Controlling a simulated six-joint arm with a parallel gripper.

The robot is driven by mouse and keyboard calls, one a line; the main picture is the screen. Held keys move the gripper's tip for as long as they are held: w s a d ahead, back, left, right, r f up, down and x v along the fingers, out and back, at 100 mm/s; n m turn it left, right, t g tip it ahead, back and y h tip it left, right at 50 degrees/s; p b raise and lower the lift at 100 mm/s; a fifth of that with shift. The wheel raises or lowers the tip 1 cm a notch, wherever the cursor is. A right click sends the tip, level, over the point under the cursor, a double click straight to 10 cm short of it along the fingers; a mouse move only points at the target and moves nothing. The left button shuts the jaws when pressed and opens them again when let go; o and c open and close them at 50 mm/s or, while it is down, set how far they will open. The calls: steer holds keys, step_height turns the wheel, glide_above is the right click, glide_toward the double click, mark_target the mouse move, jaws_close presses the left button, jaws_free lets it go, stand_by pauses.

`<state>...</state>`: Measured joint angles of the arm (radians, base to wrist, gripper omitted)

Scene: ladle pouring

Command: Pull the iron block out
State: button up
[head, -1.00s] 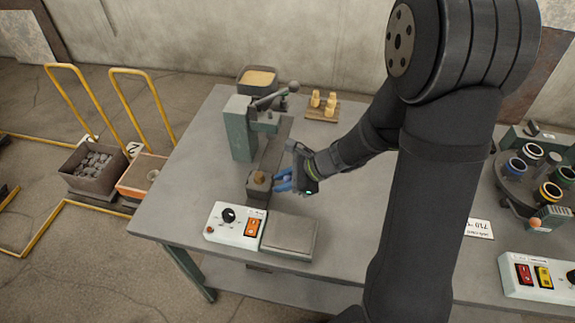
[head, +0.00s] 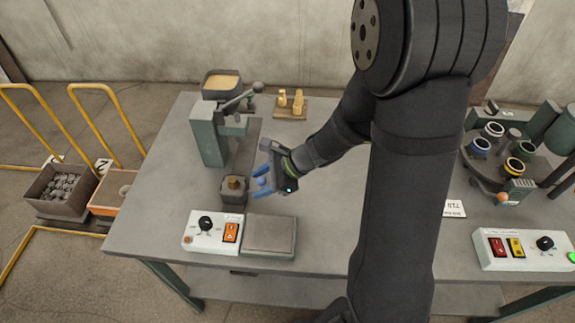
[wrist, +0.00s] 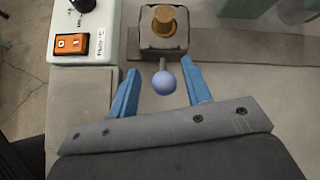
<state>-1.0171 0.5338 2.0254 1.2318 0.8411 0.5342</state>
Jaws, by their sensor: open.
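The iron block (head: 235,196) is a dark grey squarish block near the front left of the table, with a brass stepped piece (head: 234,183) on top. In the wrist view the block (wrist: 162,46) shows at the top, with the brass piece (wrist: 164,20) on it. A short rod with a pale blue ball knob (wrist: 164,82) sticks out from the block's side. My gripper (wrist: 161,80) is open, with one blue finger on each side of the knob. Gaps show between the knob and both fingers. In the head view my gripper (head: 262,182) is just right of the block.
A control box (head: 213,232) with a knob and orange switch and a flat grey plate (head: 269,236) lie in front. A green lever press (head: 208,140) stands behind the block on a dark strip. Brass pieces (head: 290,104) sit on a board farther back.

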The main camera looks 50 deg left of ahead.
steer(key=v, duration=1.5)
steer(key=shift+r, duration=0.3)
steer(key=shift+w+d+f, duration=0.1)
steer(key=x, duration=1.7)
steer(key=shift+f, duration=0.15)
steer(key=shift+o, duration=0.2)
